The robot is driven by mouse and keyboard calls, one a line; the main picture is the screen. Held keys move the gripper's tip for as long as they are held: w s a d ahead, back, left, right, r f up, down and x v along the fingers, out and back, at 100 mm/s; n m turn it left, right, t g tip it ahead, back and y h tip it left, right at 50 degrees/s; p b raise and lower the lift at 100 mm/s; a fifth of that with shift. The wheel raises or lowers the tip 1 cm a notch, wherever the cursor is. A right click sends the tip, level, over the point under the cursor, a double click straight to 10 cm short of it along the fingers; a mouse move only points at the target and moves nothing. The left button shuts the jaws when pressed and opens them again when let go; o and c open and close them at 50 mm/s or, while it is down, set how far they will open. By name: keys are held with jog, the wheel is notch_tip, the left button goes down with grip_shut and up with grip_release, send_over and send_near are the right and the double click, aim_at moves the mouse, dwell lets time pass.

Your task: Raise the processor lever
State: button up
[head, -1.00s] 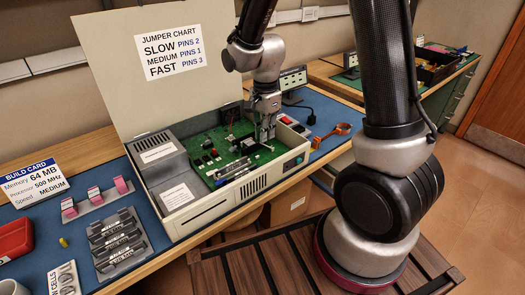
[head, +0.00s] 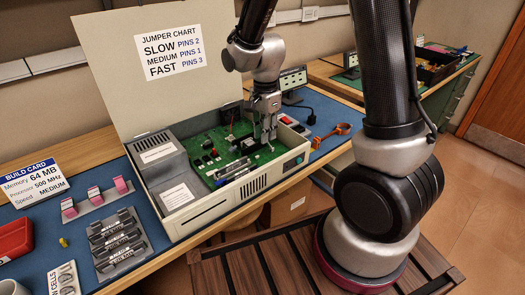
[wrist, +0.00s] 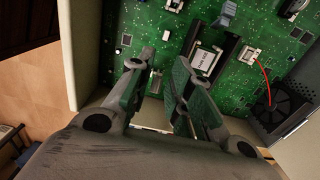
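The processor (wrist: 205,60), a pale labelled chip in a dark socket, sits on the green board (wrist: 100,22) in the wrist view. I cannot clearly make out its lever; a small grey metal part (wrist: 156,80) shows between my fingers. My gripper (wrist: 160,66) is open, with one finger on each side of that part and the right finger beside the processor. In the head view my gripper (head: 266,138) points down over the right part of the board, inside the open computer case (head: 215,208). Whether the fingertips touch anything is unclear.
The case's raised lid (head: 110,70) carries a jumper chart. The case walls surround the board, and a grey drive box (head: 160,155) fills its left side. A fan (wrist: 285,108) and a red wire (wrist: 265,80) lie right in the wrist view. An orange tool (head: 335,131) lies outside the case.

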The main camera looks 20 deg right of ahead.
notch_tip(320, 180, up, 7)
jog(key=a, duration=0.1)
jog(key=shift+s+a, duration=0.2)
jog(key=shift+s, duration=0.05)
dwell(0.5)
dwell(0.3)
jog(key=s+d+r+n+t, duration=0.2)
jog(key=s+d+r+n, duration=0.4)
jog(key=s, duration=0.3)
jog(key=s+d+r+n+t, duration=0.2)
jog(key=s+d+r+n, duration=0.5)
jog(key=s, duration=0.3)
jog(key=shift+s+r+n, duration=0.25)
jog(key=shift+r+n, duration=0.35)
jog(key=shift+n, duration=0.1)
